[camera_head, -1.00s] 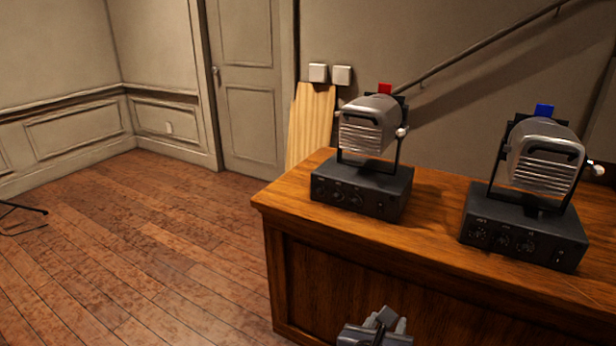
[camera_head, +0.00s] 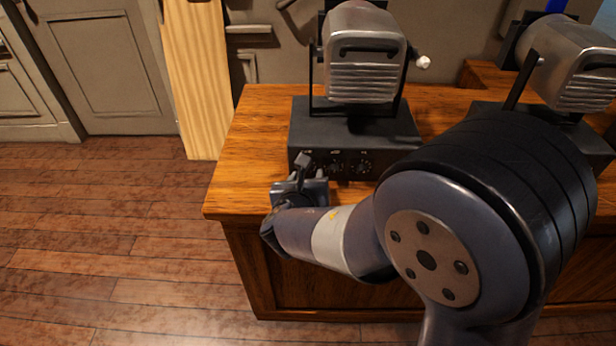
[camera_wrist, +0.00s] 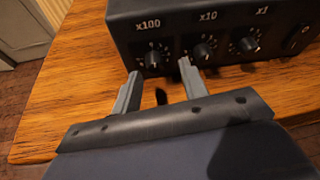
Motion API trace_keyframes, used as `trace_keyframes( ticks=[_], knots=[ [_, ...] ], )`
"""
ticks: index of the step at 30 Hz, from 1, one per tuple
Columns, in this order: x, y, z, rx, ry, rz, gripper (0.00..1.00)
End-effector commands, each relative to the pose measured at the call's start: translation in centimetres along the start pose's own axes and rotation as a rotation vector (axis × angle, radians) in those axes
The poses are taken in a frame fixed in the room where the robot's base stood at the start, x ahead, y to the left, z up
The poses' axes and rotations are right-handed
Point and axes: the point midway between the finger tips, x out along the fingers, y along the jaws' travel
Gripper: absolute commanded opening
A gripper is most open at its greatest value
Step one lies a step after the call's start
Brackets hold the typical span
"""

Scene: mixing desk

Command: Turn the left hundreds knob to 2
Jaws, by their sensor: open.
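The left lamp's black control box (camera_head: 355,127) sits on the wooden desk. In the wrist view its front panel (camera_wrist: 183,22) shows three knobs labelled x100, x10 and x1. The hundreds knob (camera_wrist: 153,60) is black, at the panel's left end. The tens knob (camera_wrist: 202,52) and ones knob (camera_wrist: 248,45) are to its right. My gripper (camera_wrist: 158,80) is open and empty just in front of the panel. Its two fingers are either side of the hundreds knob in the picture, apart from it. In the head view my gripper (camera_head: 306,168) partly hides this knob. Its exact setting is too small to read.
The left lamp (camera_head: 362,60) stands above its box. A second lamp (camera_head: 575,62) stands to the right, partly behind my arm. The desk top (camera_head: 245,150) is bare left of the box, and a wooden board (camera_head: 197,75) leans behind.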

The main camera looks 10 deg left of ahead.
Motion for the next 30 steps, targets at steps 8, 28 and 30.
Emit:
trace_keyframes(
  ticks=[8, 28, 30],
  knots=[
    [1.11, -0.02, 0.0, 0.0, 0.0, 0.001, 0.41],
    [1.06, 0.0, 0.0, -0.001, 0.0, 0.001, 0.0],
    [1.06, 0.0, -0.01, 0.0, 0.0, 0.001, 0.0]
  ],
)
